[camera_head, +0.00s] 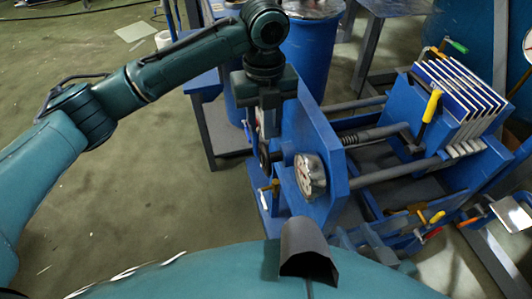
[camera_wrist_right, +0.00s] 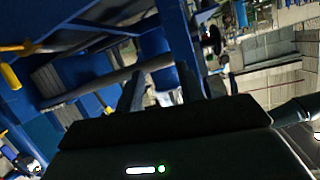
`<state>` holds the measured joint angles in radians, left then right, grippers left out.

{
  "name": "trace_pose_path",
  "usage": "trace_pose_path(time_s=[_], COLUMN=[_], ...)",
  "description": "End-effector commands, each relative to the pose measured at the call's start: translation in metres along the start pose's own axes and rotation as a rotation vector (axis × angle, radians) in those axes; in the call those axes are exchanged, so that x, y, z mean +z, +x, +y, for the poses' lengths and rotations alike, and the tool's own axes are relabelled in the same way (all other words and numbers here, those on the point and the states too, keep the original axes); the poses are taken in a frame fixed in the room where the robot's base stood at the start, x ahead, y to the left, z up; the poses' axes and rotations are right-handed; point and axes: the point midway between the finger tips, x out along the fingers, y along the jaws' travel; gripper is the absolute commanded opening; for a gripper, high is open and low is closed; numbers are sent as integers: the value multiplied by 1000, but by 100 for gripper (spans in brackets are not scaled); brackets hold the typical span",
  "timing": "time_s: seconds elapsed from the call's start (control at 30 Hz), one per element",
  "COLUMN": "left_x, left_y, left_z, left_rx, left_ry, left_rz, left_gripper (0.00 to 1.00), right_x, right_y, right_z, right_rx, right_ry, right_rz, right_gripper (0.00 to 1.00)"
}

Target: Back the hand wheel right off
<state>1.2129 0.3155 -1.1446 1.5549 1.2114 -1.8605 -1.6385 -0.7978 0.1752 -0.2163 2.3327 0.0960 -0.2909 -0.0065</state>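The filter press (camera_head: 405,140) is a blue frame with long rods and a stack of white-edged plates. Its dark hand wheel (camera_head: 264,156) sits on the left side of the blue end plate, seen nearly edge-on. My left gripper (camera_head: 269,124) points down just above the wheel; whether its fingers touch the wheel or are closed is hidden. My right gripper (camera_wrist_right: 160,90) is outside the head view. In the right wrist view its fingers stand apart with nothing clear between them. A dark round part (camera_wrist_right: 212,38) there may be the wheel.
A blue drum (camera_head: 308,60) stands behind my left gripper. Yellow-handled clamps (camera_head: 431,106) are along the press. The green floor (camera_head: 150,190) at the left is open.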

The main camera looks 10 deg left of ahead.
Motion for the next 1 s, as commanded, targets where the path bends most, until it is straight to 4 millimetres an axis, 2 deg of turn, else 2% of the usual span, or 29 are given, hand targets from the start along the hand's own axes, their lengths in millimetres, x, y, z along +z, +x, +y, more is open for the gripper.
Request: trace_pose_path(time_s=[0.3, 0.5, 0.7, 1.0], left_x=[-1, -1, 0, -1], left_y=[66, 101, 119, 122], left_z=[0, 0, 0, -1], left_rx=[1, 0, -2, -3], left_ry=[-3, -2, -3, -2], left_rz=[2, 1, -1, -1], left_gripper=[35, 35, 35, 35], right_x=[-1, -1, -4, -5], right_y=[-2, -4, -8, -9], right_z=[2, 4, 6, 7], right_rx=[7, 12, 19, 17], right_ry=[-9, -14, -21, -31], right_rz=[33, 48, 63, 66], right_gripper=[38, 38, 38, 38])
